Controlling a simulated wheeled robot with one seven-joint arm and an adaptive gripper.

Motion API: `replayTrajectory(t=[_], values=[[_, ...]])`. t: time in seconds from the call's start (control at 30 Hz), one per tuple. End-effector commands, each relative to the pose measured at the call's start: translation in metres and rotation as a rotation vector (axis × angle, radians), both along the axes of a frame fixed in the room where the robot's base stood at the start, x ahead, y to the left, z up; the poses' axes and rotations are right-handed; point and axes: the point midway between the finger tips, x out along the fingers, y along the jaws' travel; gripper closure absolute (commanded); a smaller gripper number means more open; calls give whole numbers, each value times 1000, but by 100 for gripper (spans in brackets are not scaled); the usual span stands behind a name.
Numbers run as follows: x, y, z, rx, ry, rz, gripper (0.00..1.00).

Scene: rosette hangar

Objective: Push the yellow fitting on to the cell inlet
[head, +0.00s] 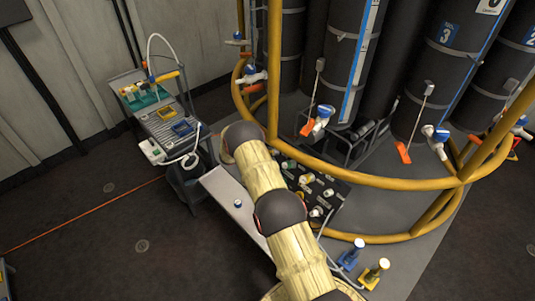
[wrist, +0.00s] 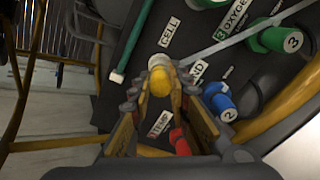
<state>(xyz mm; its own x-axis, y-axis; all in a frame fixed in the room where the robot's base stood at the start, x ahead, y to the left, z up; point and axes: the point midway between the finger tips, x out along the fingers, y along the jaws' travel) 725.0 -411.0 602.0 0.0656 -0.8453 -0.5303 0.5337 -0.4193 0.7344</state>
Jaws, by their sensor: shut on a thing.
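In the wrist view my gripper (wrist: 162,98) is closed around a yellow fitting (wrist: 160,84), whose rounded end shows between the fingertips. A pale, round port (wrist: 159,62) lies directly beyond the fitting, below the "CELL" label (wrist: 170,30); it looks like the cell inlet. The fitting overlaps this port in the picture, and I cannot tell whether it is seated on it or just in front. In the head view my arm crosses the middle and hides my gripper and the held fitting. The black port panel (head: 333,189) shows beside the arm.
Near my gripper are a blue connector marked 2 (wrist: 222,103), a green one marked 3 (wrist: 280,40), a red part (wrist: 180,141) and a green bar (wrist: 134,42). A yellow rail (head: 400,182) curves around the dark cylinders. A tool cart (head: 190,150) stands at left.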

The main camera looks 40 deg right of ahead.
Motion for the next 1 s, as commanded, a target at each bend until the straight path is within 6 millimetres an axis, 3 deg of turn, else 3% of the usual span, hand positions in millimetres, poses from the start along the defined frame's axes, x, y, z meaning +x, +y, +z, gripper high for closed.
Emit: replayTrajectory(t=[0.4, 0.43, 0.8, 1.0], values=[[0, -1, 0, 0, 0, 0, 100], [0, -1, 0, 0, 0, 0, 81], [0, -1, 0, 0, 0, 0, 61], [0, -1, 0, 0, 0, 0, 61]])
